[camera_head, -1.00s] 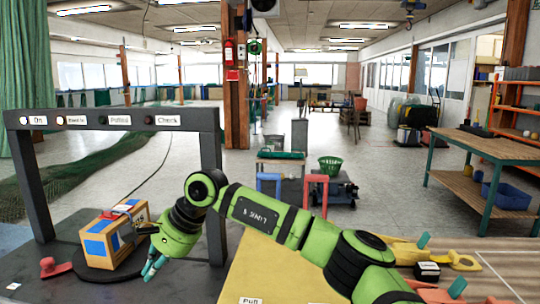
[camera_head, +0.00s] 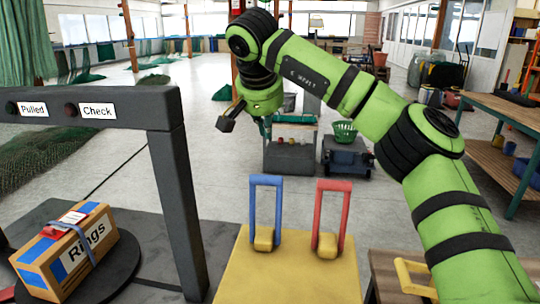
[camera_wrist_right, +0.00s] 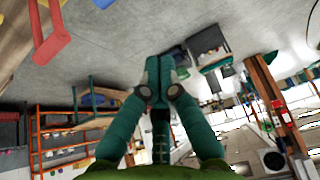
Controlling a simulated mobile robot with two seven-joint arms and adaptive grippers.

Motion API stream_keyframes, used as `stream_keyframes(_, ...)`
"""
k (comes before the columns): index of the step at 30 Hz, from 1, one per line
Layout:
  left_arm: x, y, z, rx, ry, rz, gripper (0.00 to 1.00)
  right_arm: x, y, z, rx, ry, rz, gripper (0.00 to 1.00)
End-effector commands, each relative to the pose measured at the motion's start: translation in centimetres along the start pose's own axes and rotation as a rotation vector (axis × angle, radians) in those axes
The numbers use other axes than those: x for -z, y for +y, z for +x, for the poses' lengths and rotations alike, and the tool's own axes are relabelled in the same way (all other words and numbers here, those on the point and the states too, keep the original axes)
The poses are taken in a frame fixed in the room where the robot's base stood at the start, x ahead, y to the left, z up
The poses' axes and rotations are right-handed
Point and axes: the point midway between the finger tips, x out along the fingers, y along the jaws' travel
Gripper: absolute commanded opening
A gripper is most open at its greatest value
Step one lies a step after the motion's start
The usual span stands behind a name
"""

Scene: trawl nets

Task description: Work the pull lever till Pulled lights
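A blue U-shaped lever (camera_head: 279,215) and a red U-shaped lever (camera_head: 346,215) stand upright on a yellow board (camera_head: 290,283). I cannot tell which is the pull lever; no label on them is readable. The Pulled lamp (camera_head: 12,108) on the dark frame is unlit. My right gripper (camera_head: 266,128) hangs above and behind the blue lever, apart from it. In the right wrist view its teal fingers (camera_wrist_right: 160,78) meet at the tips with nothing between them. My left gripper is out of view.
The Check lamp (camera_head: 71,110) is dark. A box marked Rings (camera_head: 68,262) lies on a dark round plate (camera_head: 118,268) under the frame (camera_head: 178,190). A wooden bench (camera_head: 500,108) stands at right. Open floor lies behind the levers.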

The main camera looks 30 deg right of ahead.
Motion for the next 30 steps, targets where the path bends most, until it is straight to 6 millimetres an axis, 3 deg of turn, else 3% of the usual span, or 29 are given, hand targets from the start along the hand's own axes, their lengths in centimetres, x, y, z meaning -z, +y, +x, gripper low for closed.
stream_keyframes(11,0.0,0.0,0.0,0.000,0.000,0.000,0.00,0.0,0.0,0.4,0.000,-0.001,0.000,0.00)
stream_keyframes(17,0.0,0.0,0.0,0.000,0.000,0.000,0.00,-0.1,0.0,3.3,-0.002,-0.003,0.000,0.00)
stream_keyframes(27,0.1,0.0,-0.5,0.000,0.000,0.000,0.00,-0.2,0.0,10.3,0.000,-0.002,-0.002,0.00)
stream_keyframes(30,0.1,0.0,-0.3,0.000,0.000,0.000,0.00,-1.6,-0.1,9.5,0.003,0.000,-0.004,0.00)
